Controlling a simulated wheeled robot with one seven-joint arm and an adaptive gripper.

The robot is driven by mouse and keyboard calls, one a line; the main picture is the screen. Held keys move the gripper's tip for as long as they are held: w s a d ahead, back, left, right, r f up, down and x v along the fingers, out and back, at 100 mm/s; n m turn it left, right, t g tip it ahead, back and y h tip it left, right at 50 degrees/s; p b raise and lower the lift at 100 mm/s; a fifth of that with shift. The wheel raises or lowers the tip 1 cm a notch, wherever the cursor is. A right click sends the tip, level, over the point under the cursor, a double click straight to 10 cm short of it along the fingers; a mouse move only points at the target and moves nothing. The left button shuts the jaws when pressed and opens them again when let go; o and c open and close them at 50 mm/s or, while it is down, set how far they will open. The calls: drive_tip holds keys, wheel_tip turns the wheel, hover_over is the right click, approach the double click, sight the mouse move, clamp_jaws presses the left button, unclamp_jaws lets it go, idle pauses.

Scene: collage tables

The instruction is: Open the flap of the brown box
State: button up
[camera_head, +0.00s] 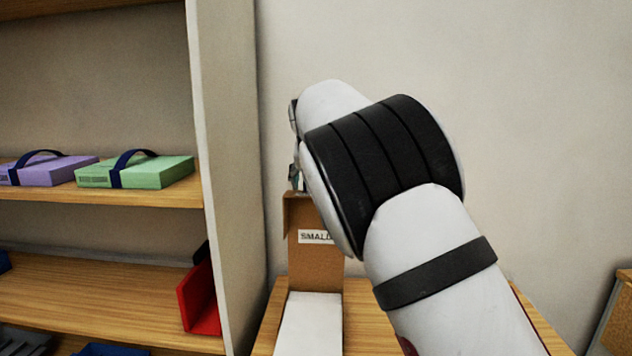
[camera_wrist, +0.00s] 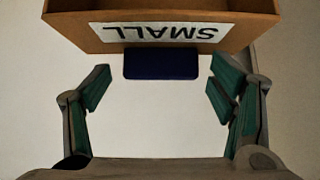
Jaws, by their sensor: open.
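The brown box (camera_head: 316,262) with a white "SMALL" label stands upright on a wooden table, partly hidden behind my arm. In the wrist view the brown box (camera_wrist: 232,38) fills the top edge, with its label upside down. I cannot clearly tell its flap from the other panels. My gripper (camera_wrist: 160,72) is open and empty, its two fingers spread apart below the labelled face. A dark blue rectangle (camera_wrist: 160,64) shows between the fingertips, against the box's label side. In the head view my gripper is mostly hidden by my wrist, near the box's top.
A white object (camera_head: 310,325) lies on the wooden table (camera_head: 368,312) before the box. At left a shelf (camera_head: 100,205) holds a green case (camera_head: 150,173) and a purple case (camera_head: 50,172), with a red bin (camera_head: 200,300) lower down. A wooden edge (camera_head: 615,318) shows at right.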

drive_tip(key=shift+f, duration=0.1)
drive_tip(key=v, duration=1.2)
drive_tip(key=s+d+f+m+g+y, duration=0.1)
drive_tip(key=s+d+f+g, duration=0.1)
drive_tip(key=s+d, duration=1.4)
drive_tip(key=s+d+f, duration=0.2)
drive_tip(key=s+f, duration=0.2)
drive_tip(key=s, duration=0.5)
drive_tip(key=s+d+f+n+g, duration=0.1)
drive_tip(key=s+f, duration=0.3)
drive_tip(key=s, duration=0.6)
drive_tip(key=s+d+f, duration=0.4)
drive_tip(key=s, duration=0.5)
drive_tip(key=shift+s+f+g+h, duration=0.25)
drive_tip(key=shift+f+g+h, duration=0.15)
